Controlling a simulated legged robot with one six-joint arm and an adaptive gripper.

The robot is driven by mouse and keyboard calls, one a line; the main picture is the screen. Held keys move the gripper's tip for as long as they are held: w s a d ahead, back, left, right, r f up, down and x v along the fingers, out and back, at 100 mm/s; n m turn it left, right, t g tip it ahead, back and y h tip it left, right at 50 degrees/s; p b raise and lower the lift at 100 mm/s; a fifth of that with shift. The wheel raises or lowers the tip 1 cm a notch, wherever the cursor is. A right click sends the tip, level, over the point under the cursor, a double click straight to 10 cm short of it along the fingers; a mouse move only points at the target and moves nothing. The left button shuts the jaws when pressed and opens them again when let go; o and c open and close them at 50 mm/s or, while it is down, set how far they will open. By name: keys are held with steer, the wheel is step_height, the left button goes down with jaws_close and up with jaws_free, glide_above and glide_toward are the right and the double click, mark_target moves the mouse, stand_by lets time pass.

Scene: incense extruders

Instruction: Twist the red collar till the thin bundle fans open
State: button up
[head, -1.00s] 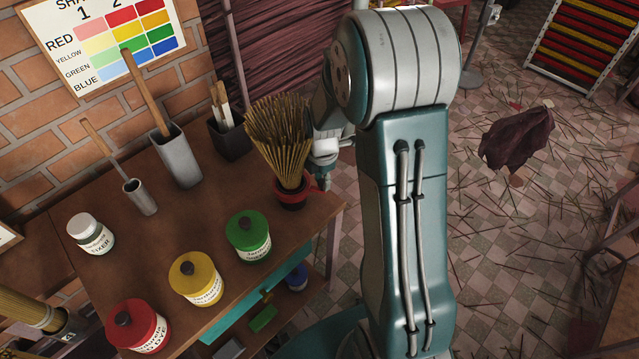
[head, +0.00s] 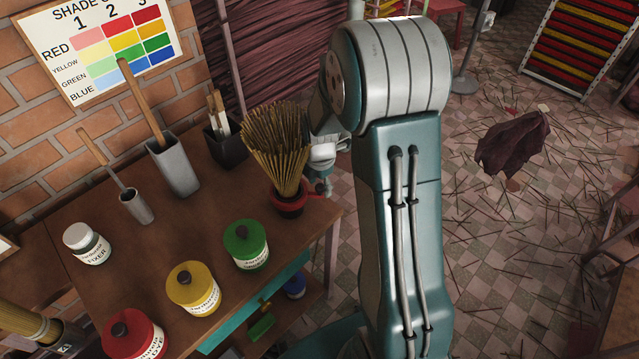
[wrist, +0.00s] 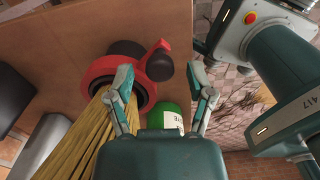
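The bundle of thin tan sticks (head: 275,145) stands upright on the bench, narrow at its base and flared at the top. A red collar (head: 290,197) rings its base; in the wrist view the collar (wrist: 98,70) carries a short red arm with a dark round knob (wrist: 160,64). My gripper (wrist: 161,78) is open, its two fingers apart with the knob ahead between them. The left finger overlaps the collar's rim in view; I cannot tell whether it touches. In the head view, my gripper is mostly hidden beside the bundle.
Green (head: 246,246), yellow (head: 194,290) and red (head: 134,336) jars stand on the wooden bench in front of the bundle. A dark holder (head: 226,143) and grey holder (head: 172,167) with tools stand behind left. A dark cloth (head: 512,142) lies on the stick-strewn floor.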

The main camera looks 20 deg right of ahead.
mark_target(319, 187)
steer(key=shift+r, duration=0.1)
step_height(319, 187, up, 12)
stand_by(0.5)
stand_by(0.5)
steer(key=s+a+r+m+t, duration=0.2)
steer(key=s+r+m, duration=0.4)
steer(key=s+m, duration=0.4)
steer(key=s+a+r+m+t, duration=0.3)
steer(key=s+a+r+m, duration=0.2)
steer(key=s+m, duration=0.5)
steer(key=shift+s+a+r+m+t, duration=0.15)
steer(key=shift+r+m+t, duration=0.15)
steer(key=shift+r+m, duration=0.55)
steer(key=shift+r, duration=0.1)
